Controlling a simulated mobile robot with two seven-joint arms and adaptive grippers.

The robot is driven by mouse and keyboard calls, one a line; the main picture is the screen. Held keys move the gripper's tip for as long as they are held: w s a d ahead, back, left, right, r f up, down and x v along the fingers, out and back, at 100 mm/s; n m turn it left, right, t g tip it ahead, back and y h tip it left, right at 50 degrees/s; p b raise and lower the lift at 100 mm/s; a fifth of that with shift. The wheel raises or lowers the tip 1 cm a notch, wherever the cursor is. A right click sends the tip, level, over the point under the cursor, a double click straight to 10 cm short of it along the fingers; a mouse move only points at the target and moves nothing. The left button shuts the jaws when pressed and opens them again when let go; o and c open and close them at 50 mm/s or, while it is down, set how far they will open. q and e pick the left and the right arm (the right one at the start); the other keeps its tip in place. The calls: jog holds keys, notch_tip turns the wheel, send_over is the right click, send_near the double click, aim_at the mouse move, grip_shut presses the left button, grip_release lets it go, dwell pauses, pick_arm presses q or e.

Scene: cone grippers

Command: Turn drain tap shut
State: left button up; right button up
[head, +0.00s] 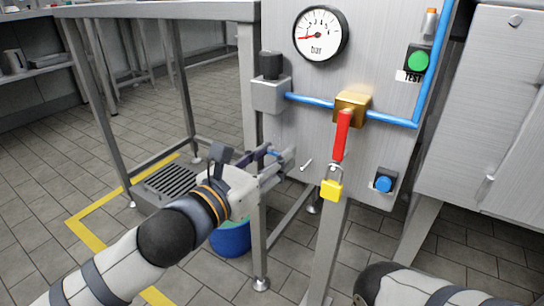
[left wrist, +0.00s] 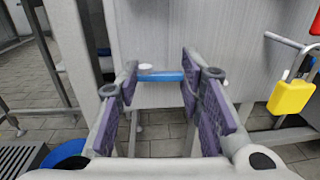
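The drain tap's blue lever (left wrist: 160,76) lies level across the gap between my left gripper's fingers in the left wrist view. Its right end meets or passes behind the right finger; I cannot tell whether they touch. My left gripper (left wrist: 160,95) is open, with purple pads on both sides of the lever. In the head view the left gripper (head: 274,160) is beside the lower left edge of the steel panel, and hides most of the tap. A blue bucket (head: 231,240) stands below it. My right gripper is out of view; only its arm shows at bottom right.
The steel panel (head: 285,135) carries a gauge (head: 320,33), a red lever (head: 342,135) on a brass valve, a yellow padlock (head: 331,188) and a blue button (head: 384,184). Table legs and a floor grate (head: 168,183) are to the left.

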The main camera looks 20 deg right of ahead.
pick_arm(q)
jog(key=shift+s+d+n+t, duration=0.1)
jog(key=shift+d+n+t, duration=0.05)
jog(key=shift+n+t, duration=0.15)
jog(key=shift+n+t+y, duration=0.3)
jog(key=shift+t+y, duration=0.2)
jog(key=o, duration=1.2)
jog(key=v, duration=1.2)
